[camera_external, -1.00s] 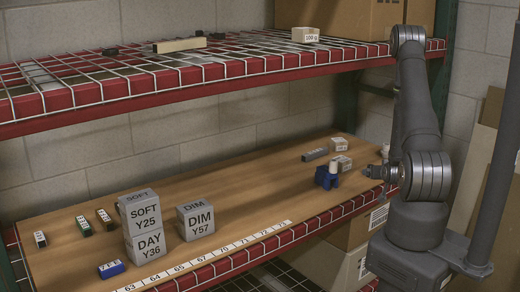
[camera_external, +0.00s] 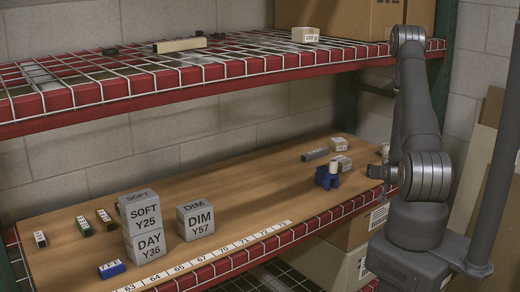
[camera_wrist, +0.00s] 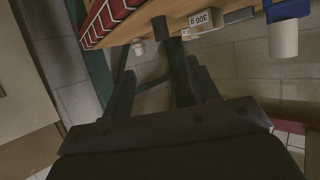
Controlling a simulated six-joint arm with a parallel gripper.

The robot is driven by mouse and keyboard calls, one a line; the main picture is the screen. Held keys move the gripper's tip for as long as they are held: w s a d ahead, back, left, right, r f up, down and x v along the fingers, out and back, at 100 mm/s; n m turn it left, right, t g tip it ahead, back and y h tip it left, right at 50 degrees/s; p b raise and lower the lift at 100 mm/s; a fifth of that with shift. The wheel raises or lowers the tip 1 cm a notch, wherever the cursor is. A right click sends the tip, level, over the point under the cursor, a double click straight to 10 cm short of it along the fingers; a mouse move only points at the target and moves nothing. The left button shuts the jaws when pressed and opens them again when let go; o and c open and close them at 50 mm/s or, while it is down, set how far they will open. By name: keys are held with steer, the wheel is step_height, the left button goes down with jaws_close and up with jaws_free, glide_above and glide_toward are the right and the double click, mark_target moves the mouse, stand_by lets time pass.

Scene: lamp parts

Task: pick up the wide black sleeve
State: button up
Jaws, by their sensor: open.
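A blue holder (camera_external: 327,177) with a white cylinder, a grey bar (camera_external: 315,154) and small weights (camera_external: 342,162) stand near the right end. Labelled grey blocks (camera_external: 195,220) stand at left. The board's middle is clear. The upper shelf (camera_external: 230,65) overhangs it.

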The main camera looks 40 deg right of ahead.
steer(key=w+d+f+g+y, duration=0.1)
steer(key=w, duration=0.2)
steer(key=w+d+f+m+y, duration=0.1)
steer(key=w, duration=0.1)
steer(key=w+d+f+g+y, duration=0.1)
steer(key=w, duration=0.2)
steer(key=shift+w+d+f+m+g+y, duration=0.25)
steer(key=shift+w+f+m+g+y, duration=0.05)
steer(key=shift+w+f+y, duration=0.1)
steer(key=w+d+g, duration=0.1)
steer(key=w+d+r+m+g+y, duration=0.1)
steer(key=shift+w+d+r+g, duration=0.1)
steer(key=shift+w+d+g, duration=0.2)
steer(key=shift+w+d, duration=0.1)
step_height(320, 180, up, 3)
steer(key=d+m+g, duration=0.2)
steer(key=d+g, duration=0.1)
steer(key=shift+w+x, duration=0.15)
steer(key=shift+x, duration=1.65)
steer(key=shift+w+x, duration=0.15)
steer(key=shift+x, duration=1.65)
steer(key=shift+r, duration=0.1)
steer(key=c, duration=1)
steer(key=shift+c, duration=0.2)
